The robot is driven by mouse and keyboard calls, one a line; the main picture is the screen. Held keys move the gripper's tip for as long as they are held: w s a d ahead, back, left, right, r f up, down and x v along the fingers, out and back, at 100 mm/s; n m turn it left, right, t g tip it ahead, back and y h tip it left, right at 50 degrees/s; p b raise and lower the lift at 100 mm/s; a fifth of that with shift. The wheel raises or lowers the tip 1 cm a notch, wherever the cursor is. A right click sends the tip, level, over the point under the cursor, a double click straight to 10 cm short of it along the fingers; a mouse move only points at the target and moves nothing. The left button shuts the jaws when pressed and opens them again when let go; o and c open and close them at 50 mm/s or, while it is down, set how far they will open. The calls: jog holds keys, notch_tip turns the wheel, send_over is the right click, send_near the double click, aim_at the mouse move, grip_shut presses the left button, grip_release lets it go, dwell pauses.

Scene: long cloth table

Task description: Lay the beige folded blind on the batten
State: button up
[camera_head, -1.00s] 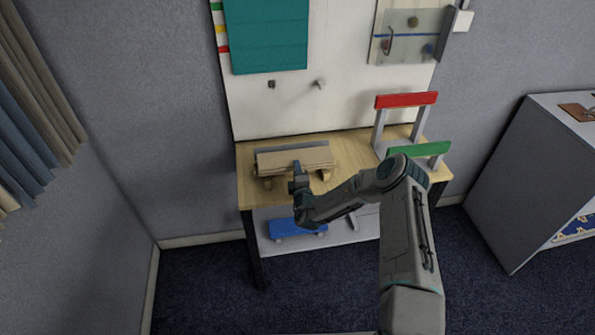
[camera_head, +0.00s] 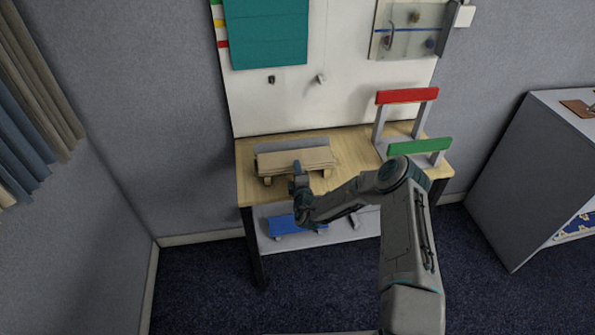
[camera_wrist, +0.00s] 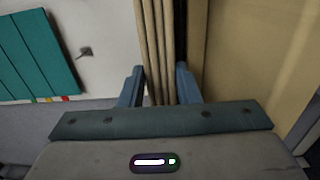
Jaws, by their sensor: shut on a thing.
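The beige folded blind (camera_head: 288,163) is a long flat bundle near the back left of the wooden table. In the wrist view its folds (camera_wrist: 165,45) run between my two fingers. My gripper (camera_head: 299,177) is shut on the blind at its front long side, near the middle; the fingers also show in the wrist view (camera_wrist: 160,88). Small wooden blocks (camera_head: 267,181) show below the blind; I cannot tell whether it rests on them. A grey bar (camera_head: 290,144) lies just behind the blind. I cannot tell for sure which piece is the batten.
A red-topped stand (camera_head: 407,96) and a green bar (camera_head: 419,147) stand at the table's right. A white wall board (camera_head: 345,110) rises behind, with two small pegs and a teal panel (camera_head: 266,35). A blue piece (camera_head: 296,224) is on the lower shelf.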

jog(key=shift+f, duration=0.15)
jog(key=o, duration=0.9)
jog(key=shift+o, duration=1.4)
jog(key=shift+s+f, duration=0.1)
jog(key=shift+s+f, duration=0.1)
jog(key=shift+s, duration=0.35)
jog(key=s+d+b, duration=0.2)
jog(key=s+b, duration=0.1)
jog(key=s, duration=0.9)
jog(key=shift+s+r, duration=0.25)
jog(key=shift+s, duration=0.1)
